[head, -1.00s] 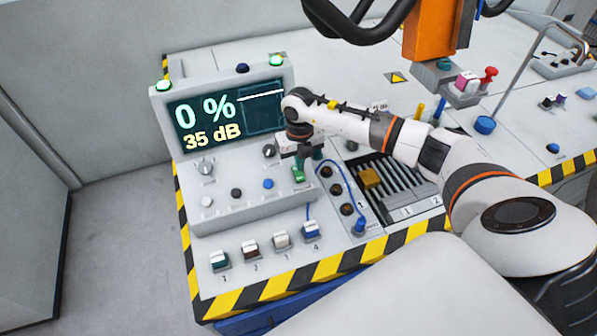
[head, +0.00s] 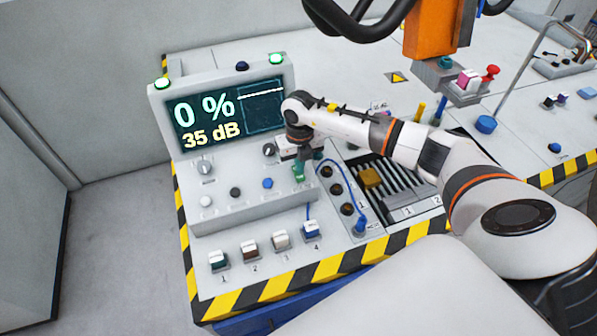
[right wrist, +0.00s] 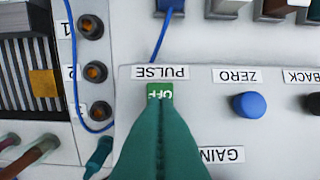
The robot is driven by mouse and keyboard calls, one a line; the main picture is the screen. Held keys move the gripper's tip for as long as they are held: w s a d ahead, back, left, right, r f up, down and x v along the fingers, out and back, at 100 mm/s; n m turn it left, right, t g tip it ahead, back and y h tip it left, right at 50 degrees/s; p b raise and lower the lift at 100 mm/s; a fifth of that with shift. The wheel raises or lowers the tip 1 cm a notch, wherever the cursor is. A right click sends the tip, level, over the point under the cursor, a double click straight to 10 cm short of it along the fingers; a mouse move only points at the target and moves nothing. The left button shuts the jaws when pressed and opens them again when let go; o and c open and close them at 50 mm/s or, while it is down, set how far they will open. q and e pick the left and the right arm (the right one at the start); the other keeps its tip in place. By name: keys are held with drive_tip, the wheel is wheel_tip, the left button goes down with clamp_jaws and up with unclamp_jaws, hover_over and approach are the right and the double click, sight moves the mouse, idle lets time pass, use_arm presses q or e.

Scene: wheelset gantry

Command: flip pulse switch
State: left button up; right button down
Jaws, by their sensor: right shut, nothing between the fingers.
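The pulse switch (right wrist: 160,90) is a small green rocker marked OFF, under the PULSE label (right wrist: 162,72) in the right wrist view, where the panel appears upside down. My right gripper (right wrist: 160,104) is shut and empty, its dark green fingers pointing at the switch. The fingertips overlap the lower part of the switch in that view; I cannot tell whether they touch it. In the head view, the right gripper (head: 299,173) is over the right end of the control panel (head: 236,198) and hides most of the switch. My left gripper is not in view.
The screen (head: 230,110) reads 0 % and 35 dB. A blue ZERO button (right wrist: 249,105) sits beside the switch. A blue cable (right wrist: 72,75) and several round sockets (right wrist: 90,28) lie close by. An orange block (head: 432,30) hangs at the upper right.

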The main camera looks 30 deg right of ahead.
drive_tip(key=shift+s+f+b, duration=0.1)
drive_tip(key=shift+f+b, duration=0.55)
drive_tip(key=shift+f, duration=0.2)
drive_tip(key=shift+r, duration=0.15)
drive_tip(key=shift+r+p, duration=0.85)
drive_tip(key=shift+r, duration=0.1)
drive_tip(key=shift+r+p, duration=1.65)
drive_tip(key=shift+r, duration=0.8)
